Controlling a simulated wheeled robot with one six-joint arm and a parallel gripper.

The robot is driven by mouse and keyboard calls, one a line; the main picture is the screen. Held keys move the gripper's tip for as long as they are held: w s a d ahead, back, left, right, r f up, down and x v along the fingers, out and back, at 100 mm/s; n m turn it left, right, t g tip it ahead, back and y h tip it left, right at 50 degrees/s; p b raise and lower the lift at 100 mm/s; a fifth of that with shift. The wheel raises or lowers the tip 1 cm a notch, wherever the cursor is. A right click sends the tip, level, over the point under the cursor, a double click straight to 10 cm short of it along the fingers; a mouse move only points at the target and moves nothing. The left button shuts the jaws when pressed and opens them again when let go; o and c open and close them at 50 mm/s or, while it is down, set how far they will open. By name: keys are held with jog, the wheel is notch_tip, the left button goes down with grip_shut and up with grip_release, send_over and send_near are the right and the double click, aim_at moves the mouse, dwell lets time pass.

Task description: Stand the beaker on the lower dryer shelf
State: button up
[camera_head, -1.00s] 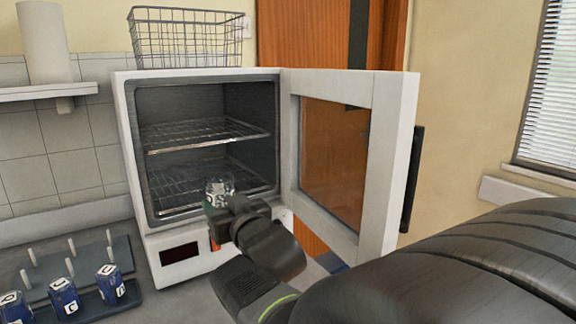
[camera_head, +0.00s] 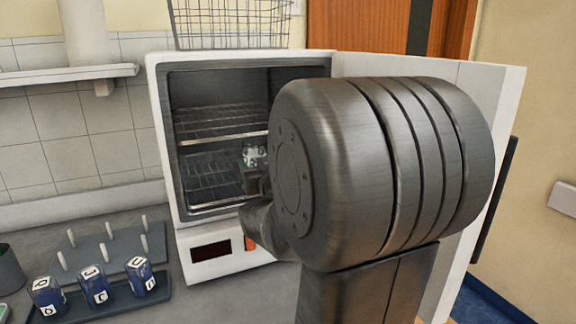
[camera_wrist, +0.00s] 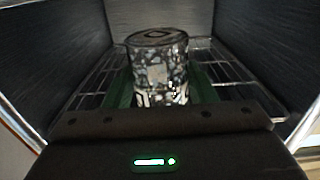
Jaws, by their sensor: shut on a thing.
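The beaker (camera_wrist: 158,68) is a small clear glass with dark and white markings. It stands upright between the green fingers of my gripper (camera_wrist: 160,90) in the wrist view. In the head view the beaker (camera_head: 253,155) is just inside the open dryer (camera_head: 165,150), above the lower shelf (camera_head: 210,172) and below the upper shelf (camera_head: 215,122). My gripper (camera_head: 258,178) is shut on it. The lower shelf's wires (camera_wrist: 225,68) show around the beaker in the wrist view. I cannot tell whether its base touches the shelf. My arm hides the dryer's right side.
The dryer door (camera_head: 500,110) stands open to the right. A wire basket (camera_head: 230,25) sits on top of the dryer. A peg rack (camera_head: 105,250) and several blue labelled bottles (camera_head: 95,286) stand on the counter at the left. The shelf's back appears empty.

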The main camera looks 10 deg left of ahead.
aim_at(250, 156)
jog(key=p+x, duration=0.1)
jog(key=x, duration=0.5)
jog(key=shift+w+a, duration=0.15)
jog(key=shift+w, duration=0.1)
notch_tip(250, 156, down, 3)
jog(key=shift+f+p, duration=0.15)
jog(key=shift+p, duration=0.25)
jog(key=shift+f, duration=0.1)
jog(key=shift+f+b, duration=0.15)
jog(key=shift+b, duration=0.15)
jog(key=o, duration=1.1)
